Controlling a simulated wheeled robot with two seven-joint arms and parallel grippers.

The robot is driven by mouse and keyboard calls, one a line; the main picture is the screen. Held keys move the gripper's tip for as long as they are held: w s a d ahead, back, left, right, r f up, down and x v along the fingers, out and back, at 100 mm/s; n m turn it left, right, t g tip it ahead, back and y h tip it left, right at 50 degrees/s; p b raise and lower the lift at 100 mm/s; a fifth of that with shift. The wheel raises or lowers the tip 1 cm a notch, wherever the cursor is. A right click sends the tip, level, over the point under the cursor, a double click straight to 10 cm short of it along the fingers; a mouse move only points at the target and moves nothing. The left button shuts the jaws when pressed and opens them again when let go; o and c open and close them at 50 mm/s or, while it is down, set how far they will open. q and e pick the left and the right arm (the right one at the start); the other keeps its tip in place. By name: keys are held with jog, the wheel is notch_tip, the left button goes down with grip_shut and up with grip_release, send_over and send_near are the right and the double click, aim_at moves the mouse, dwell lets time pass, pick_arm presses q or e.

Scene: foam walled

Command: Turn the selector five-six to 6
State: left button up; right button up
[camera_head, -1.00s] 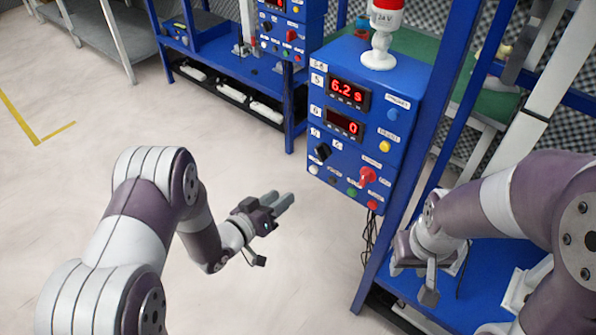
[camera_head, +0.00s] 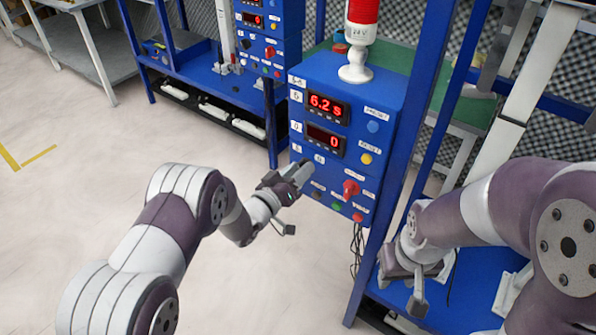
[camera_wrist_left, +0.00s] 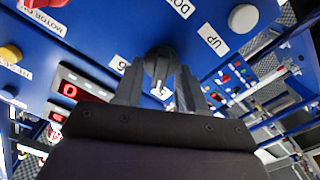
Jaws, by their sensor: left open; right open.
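The selector five-six is a dark round knob (camera_wrist_left: 157,62) on the blue control box (camera_head: 340,78). In the left wrist view, one label, seemingly 6 (camera_wrist_left: 121,64), is left of the knob and another, seemingly 5 (camera_wrist_left: 161,92), is just below it. My left gripper (camera_head: 300,173) is at the lower left of the box front and hides the knob in the head view. In the wrist view its open fingers stand on either side of the knob; I cannot tell whether they touch it. My right gripper (camera_head: 418,290) hangs low at the right, open and away from the box.
The box front has two red displays (camera_head: 328,107), a red switch (camera_head: 351,188), a yellow button (camera_head: 366,159) and small buttons near the knob. A red-topped beacon (camera_head: 361,30) stands on the box. A blue frame post (camera_head: 405,150) runs along its right side.

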pick_arm(q)
grip_shut()
jog(key=shift+f+m, duration=0.1)
jog(key=shift+m, duration=0.3)
jog(key=m+b, duration=0.3)
jog(key=m, duration=0.2)
jog(key=m+b, duration=0.3)
jog(key=m, duration=0.3)
jog(key=shift+s+d+b, duration=0.15)
jog(key=shift+b, duration=0.2)
dwell(0.3)
